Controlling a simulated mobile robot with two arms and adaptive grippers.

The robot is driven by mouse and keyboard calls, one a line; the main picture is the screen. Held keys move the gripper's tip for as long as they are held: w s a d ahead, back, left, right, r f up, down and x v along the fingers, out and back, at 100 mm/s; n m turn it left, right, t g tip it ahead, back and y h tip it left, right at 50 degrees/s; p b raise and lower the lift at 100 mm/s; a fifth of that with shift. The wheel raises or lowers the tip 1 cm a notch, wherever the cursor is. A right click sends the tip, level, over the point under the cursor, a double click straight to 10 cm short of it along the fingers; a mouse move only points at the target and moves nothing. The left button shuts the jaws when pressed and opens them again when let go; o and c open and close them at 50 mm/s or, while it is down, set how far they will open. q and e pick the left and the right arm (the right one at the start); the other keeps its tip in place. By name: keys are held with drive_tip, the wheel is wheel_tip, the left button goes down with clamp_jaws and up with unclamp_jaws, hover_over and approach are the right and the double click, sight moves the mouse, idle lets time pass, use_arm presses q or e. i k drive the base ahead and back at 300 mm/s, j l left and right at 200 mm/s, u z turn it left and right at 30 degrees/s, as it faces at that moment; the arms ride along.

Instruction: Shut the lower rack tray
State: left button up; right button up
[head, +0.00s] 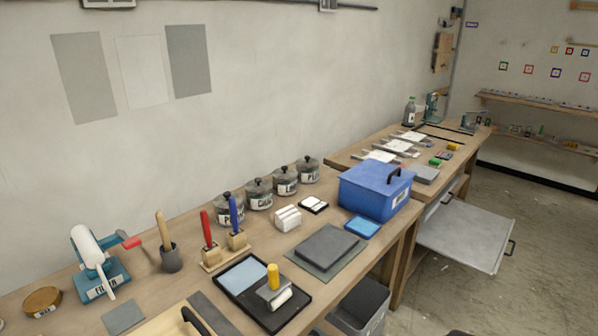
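A flat grey tray (466,236) is pulled out from under the far workbench on the right. It extends out over the floor, with a dark handle (510,247) on its outer edge. Its inner end is hidden beneath the bench. Just above it, a small light grey front (438,204) shows under the bench top, partly hidden by the bench leg. Neither of my grippers can be made out in the head view.
The near workbench carries a blue box (374,190), lidded jars (259,194), a black tray (264,311) and tools. A grey bin (362,305) stands below its front edge. Bare floor (545,240) lies right of the pulled-out tray.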

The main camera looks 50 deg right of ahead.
sight(477, 238)
drive_tip(key=l+z, duration=0.1)
drive_tip(key=z, duration=1.1)
drive_tip(key=l+z, duration=0.4)
drive_tip(key=i+l+z, duration=0.15)
drive_tip(key=l+z, duration=0.25)
drive_tip(key=l, duration=0.15)
drive_tip(key=i+l+z, duration=0.2)
drive_tip(key=l+z, duration=0.25)
drive_tip(key=i+l, duration=0.2)
drive_tip(key=l, duration=0.15)
drive_tip(key=i+l, duration=0.2)
drive_tip(key=l, duration=0.15)
